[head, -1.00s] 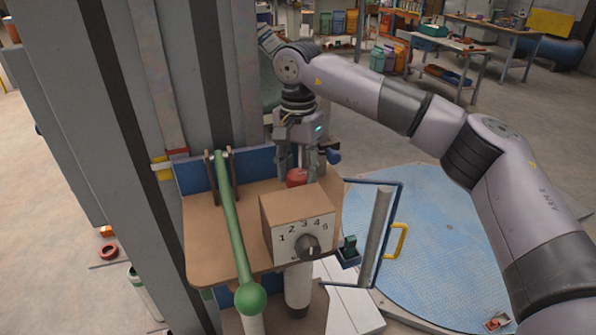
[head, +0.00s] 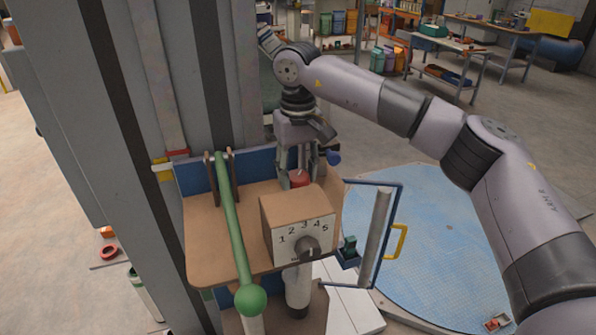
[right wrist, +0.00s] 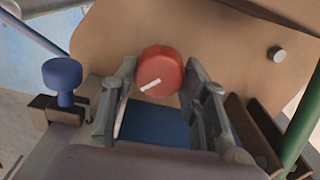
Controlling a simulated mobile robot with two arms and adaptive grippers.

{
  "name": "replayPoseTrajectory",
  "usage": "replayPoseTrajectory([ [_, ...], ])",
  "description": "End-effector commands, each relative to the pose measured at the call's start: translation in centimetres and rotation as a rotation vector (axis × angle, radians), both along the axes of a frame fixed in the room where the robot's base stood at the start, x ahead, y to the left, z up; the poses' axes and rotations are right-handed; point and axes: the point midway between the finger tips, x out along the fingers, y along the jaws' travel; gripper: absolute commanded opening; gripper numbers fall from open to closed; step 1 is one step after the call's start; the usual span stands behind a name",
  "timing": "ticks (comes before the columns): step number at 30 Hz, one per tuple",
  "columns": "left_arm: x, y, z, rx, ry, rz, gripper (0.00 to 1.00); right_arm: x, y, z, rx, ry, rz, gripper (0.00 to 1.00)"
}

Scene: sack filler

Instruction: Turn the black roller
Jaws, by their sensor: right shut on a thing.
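My right gripper (head: 298,174) points down behind the box with the numbered dial. It is shut on a red knob (head: 299,180). In the right wrist view the red knob (right wrist: 160,72) with a white mark line sits between the two fingers (right wrist: 158,88). No plainly black roller shows. A grey roller (head: 376,238) stands upright in a blue frame at the right of the stand, apart from my gripper. A black dial knob (head: 307,248) is on the front of the numbered box (head: 297,222). My left gripper is out of view.
A green lever (head: 235,230) with a ball end slants across the brown panel (head: 205,225) to the left. A blue knob (right wrist: 62,78) is close beside my right gripper. A yellow handle (head: 398,240) juts from the blue frame. Open blue floor (head: 440,230) lies to the right.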

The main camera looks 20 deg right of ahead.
Motion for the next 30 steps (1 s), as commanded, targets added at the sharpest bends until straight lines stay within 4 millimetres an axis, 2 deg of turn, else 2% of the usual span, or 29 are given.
replayPoseTrajectory([
  [15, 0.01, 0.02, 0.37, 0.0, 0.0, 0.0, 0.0, 0.12, 0.0, 0.31, 0.003, -0.007, 0.418, 0.14],
  [30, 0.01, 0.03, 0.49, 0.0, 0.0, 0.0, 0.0, 0.13, 0.0, 0.29, 0.002, -0.008, 0.56, 0.14],
])
